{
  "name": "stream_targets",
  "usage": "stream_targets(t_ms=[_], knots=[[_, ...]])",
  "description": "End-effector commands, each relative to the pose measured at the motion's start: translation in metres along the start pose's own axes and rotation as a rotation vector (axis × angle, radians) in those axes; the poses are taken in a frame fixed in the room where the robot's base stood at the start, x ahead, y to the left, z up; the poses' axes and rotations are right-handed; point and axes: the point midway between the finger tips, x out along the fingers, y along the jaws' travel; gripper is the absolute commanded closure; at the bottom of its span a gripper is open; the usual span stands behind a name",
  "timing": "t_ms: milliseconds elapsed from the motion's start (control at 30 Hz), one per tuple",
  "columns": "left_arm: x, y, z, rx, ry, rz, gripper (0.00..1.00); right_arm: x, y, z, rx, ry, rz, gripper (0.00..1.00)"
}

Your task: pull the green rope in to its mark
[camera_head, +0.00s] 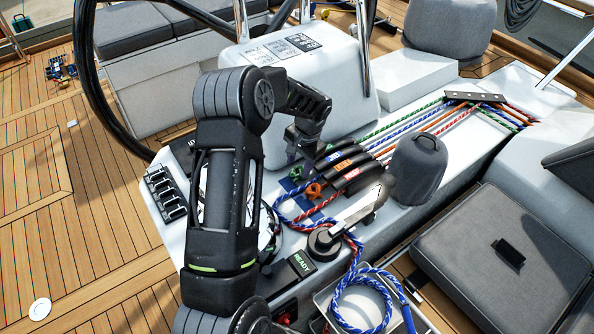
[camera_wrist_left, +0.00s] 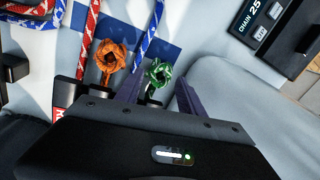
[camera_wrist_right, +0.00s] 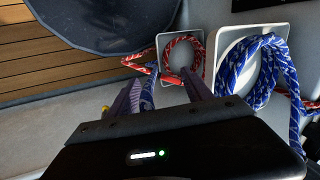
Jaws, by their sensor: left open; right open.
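The green rope (camera_head: 418,118) runs from the deck organiser to the row of black clutches (camera_head: 343,157). Its knotted green end (camera_head: 295,172) shows on the near side of the clutches. In the left wrist view the green knot (camera_wrist_left: 158,72) lies between the purple fingertips of my left gripper (camera_wrist_left: 158,92), which is open around it and not closed on it. In the head view that gripper (camera_head: 298,148) is low over the clutches, partly hidden by its own wrist. My right gripper (camera_wrist_right: 158,92) is open above the rope bins. I cannot make out the green rope's mark.
An orange knot (camera_wrist_left: 110,60) sits beside the green one, with red and blue ropes close by. A winch (camera_head: 324,241) with a handle and a grey-covered drum (camera_head: 418,168) stand nearby. Bins hold a red coil (camera_wrist_right: 185,52) and a blue coil (camera_wrist_right: 255,75).

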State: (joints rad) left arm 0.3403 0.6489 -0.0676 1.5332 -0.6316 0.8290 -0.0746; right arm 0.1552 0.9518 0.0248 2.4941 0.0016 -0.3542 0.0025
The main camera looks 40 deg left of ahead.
Motion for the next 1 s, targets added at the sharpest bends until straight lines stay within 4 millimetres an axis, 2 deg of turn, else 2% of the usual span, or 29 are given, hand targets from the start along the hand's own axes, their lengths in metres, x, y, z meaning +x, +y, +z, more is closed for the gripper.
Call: stream_targets(t_ms=[100, 300, 600, 1000], knots=[[0.019, 0.0, 0.001, -0.001, -0.003, 0.002, 0.54, -0.005, -0.002, 0.001, 0.001, -0.001, 0.001, 0.41], [0.04, 0.0, 0.0, -0.002, 0.0, 0.001, 0.54, -0.007, -0.002, 0.001, 0.002, -0.002, 0.003, 0.41], [0.043, 0.0, 0.0, -0.001, 0.001, 0.0, 0.54, -0.007, -0.002, 0.001, 0.002, -0.003, 0.003, 0.41], [0.043, 0.0, 0.0, -0.001, 0.001, 0.0, 0.86, -0.007, -0.002, 0.001, 0.002, -0.003, 0.003, 0.41]])
